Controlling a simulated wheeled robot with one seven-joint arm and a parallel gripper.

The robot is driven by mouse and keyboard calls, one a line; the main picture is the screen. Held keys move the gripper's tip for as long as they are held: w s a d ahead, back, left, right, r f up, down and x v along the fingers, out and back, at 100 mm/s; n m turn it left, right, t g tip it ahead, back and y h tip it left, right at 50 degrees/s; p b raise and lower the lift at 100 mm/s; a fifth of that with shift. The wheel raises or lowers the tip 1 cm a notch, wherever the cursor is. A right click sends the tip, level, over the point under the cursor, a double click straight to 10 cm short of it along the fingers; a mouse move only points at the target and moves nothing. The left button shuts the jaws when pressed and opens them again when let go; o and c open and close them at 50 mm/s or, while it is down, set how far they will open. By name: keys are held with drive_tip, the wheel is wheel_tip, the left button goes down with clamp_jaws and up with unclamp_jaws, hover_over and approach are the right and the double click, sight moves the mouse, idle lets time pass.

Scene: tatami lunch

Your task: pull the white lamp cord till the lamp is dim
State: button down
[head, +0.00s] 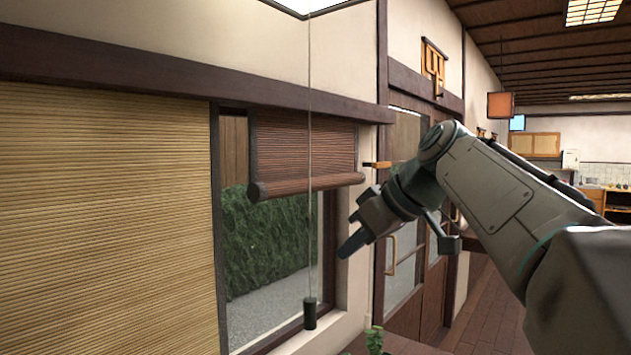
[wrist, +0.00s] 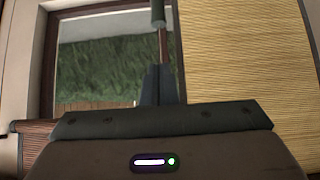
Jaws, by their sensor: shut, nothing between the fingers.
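The thin pale lamp cord (head: 310,180) hangs straight down from the square lamp (head: 312,5) at the top edge of the head view. Only the lamp's lower part shows, and its panel looks bright white. A dark cylindrical pull (head: 310,313) is at the cord's lower end; a dark cylinder that looks like this pull (wrist: 158,12) shows at the top of the wrist view. My gripper (head: 345,250) is shut and empty, to the right of the cord and above the pull's height in the head view. Its fingers (wrist: 161,85) are together in the wrist view, apart from the cylinder.
A window with a rolled brown blind (head: 305,187) is behind the cord. A wide straw blind (head: 105,220) covers the wall at left. A wooden sliding door (head: 405,220) stands behind my arm. A green plant (head: 375,340) is at the bottom edge.

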wheel_tip(320, 180, up, 2)
drive_tip(key=shift+r+p, duration=0.1)
drive_tip(key=shift+p, duration=0.55)
hover_over(310, 313)
drive_tip(key=d, duration=0.1)
wheel_tip(310, 313, down, 9)
drive_tip(key=shift+d+f+p, duration=0.2)
drive_tip(key=shift+f+p, duration=0.3)
drive_tip(key=shift+f, duration=0.6)
